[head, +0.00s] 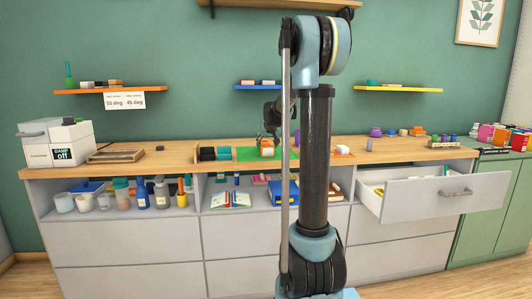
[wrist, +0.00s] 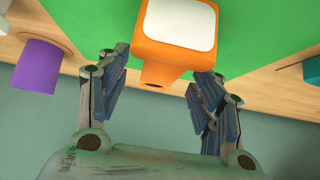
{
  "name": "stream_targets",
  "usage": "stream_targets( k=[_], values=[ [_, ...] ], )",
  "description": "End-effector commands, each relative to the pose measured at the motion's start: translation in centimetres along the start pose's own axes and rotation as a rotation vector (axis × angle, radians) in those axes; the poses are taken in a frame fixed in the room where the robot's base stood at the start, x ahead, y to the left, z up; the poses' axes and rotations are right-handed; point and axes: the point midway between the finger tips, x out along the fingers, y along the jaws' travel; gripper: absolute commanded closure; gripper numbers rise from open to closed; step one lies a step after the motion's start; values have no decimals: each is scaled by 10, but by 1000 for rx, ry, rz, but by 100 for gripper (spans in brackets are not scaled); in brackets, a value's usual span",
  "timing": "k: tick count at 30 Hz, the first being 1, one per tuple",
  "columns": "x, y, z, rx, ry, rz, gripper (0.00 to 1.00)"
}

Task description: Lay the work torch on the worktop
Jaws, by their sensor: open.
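An orange block-like thing with a white panel, which looks like the work torch (head: 267,149), sits on a green mat (head: 246,154) on the wooden worktop (head: 172,159). In the wrist view the torch (wrist: 165,62) is at the top middle, its white panel facing the camera. My gripper (wrist: 160,76) is open, one finger on each side of the torch's near end. I see gaps beside it and cannot tell whether either finger touches. In the head view my gripper (head: 270,132) is just above and behind the torch, partly hidden by my arm.
An open drawer (head: 430,198) juts out at the right. A purple thing (wrist: 36,68) is left of the gripper in the wrist view. Shelves (head: 98,91) hang above. The worktop is fairly clear between the wooden tray (head: 117,156) and cylinders.

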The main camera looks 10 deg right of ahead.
Motion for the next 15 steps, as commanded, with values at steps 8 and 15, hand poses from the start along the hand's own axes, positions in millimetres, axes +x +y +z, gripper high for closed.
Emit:
stream_targets(
  k=[8,15],
  values=[
    [33,-3,-1,0,0,0,40],
    [42,-3,0,0,0,0,40]
  ],
)
